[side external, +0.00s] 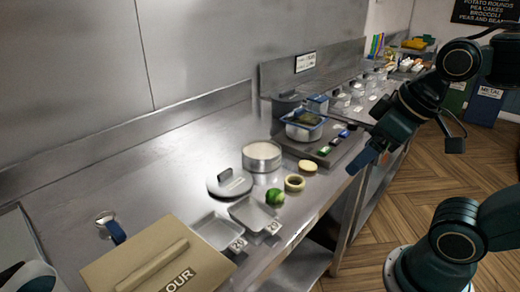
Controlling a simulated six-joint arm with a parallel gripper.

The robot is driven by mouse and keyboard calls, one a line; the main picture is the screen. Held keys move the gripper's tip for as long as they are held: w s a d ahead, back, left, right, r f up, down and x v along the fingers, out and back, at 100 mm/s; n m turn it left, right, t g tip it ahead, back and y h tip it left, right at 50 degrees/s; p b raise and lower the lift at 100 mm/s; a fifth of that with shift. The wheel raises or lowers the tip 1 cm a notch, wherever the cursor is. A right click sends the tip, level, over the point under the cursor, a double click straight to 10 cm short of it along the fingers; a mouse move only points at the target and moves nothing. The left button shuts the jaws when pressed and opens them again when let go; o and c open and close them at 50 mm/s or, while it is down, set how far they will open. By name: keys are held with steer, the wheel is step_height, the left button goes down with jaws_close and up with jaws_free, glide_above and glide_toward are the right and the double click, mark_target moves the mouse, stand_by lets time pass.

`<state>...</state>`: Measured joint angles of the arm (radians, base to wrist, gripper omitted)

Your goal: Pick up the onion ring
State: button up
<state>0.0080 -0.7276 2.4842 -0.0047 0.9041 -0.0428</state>
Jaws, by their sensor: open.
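The onion ring (294,183) appears as a small pale yellow-green ring with a dark centre. It lies flat on the steel counter near its front edge. My gripper (364,160) is at the right, dark teal with a blue finger part, above the counter's front edge. It is open, with nothing visible between its fingers. It is apart from the ring, to the ring's right and higher in the picture. The finger gap is hard to make out at this size.
A pale round slice (307,166) lies just behind the ring, and a green vegetable (275,197) beside it. A blue-rimmed container (304,130) is behind. Bare counter (150,160) spreads left.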

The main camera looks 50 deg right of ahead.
steer(key=w+d+n+g, duration=0.2)
steer(key=w+n, duration=0.4)
steer(key=w, duration=0.1)
steer(key=n+g+y, duration=0.1)
steer(key=n+g, duration=0.3)
steer(key=n, duration=1)
glide_above(296, 176)
step_height(296, 176, down, 8)
steer(key=shift+s+r, duration=0.25)
steer(key=shift+d, duration=0.1)
steer(key=shift+s+a+f, duration=0.1)
steer(key=shift+a+f, duration=0.1)
steer(key=shift+f, duration=1.2)
steer(key=shift+a+f, duration=0.15)
steer(key=shift+f, duration=1.3)
steer(key=shift+s+a+f, duration=0.1)
steer(key=shift+a+f, duration=0.1)
steer(key=shift+f, duration=1.2)
steer(key=shift+f, duration=0.1)
steer(key=shift+a+f, duration=0.25)
steer(key=shift+f, duration=1)
steer(key=shift+a+f, duration=0.2)
steer(key=shift+f, duration=1)
steer(key=shift+c, duration=0.2)
